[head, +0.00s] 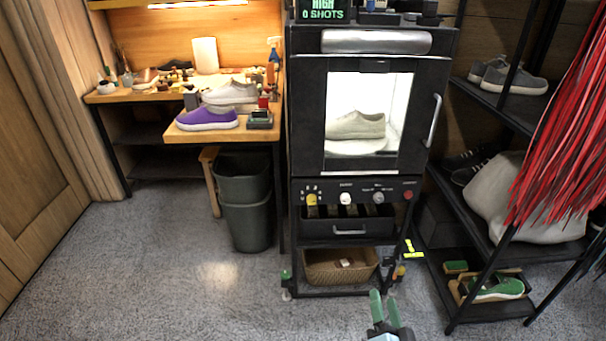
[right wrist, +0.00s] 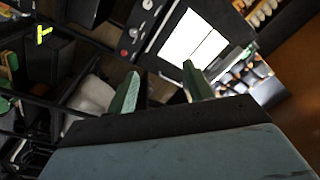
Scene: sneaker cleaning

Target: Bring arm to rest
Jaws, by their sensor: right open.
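My right gripper (head: 385,310) shows at the bottom of the head view, with its two green fingers spread apart and nothing between them. In the right wrist view my right gripper (right wrist: 160,88) also has its fingers apart and empty. It is in front of the black cleaning cabinet (head: 372,75), apart from it. A pale sneaker (head: 356,126) stands inside the lit cabinet behind its closed glass door. My left gripper is not in view.
A wooden workbench (head: 215,134) at the left holds a purple sneaker (head: 207,117) and a pale sneaker (head: 230,93). A grey bin (head: 245,215) stands beside the cabinet. A black shelf rack (head: 495,105) with shoes and red strips (head: 570,120) are at the right. The left floor is clear.

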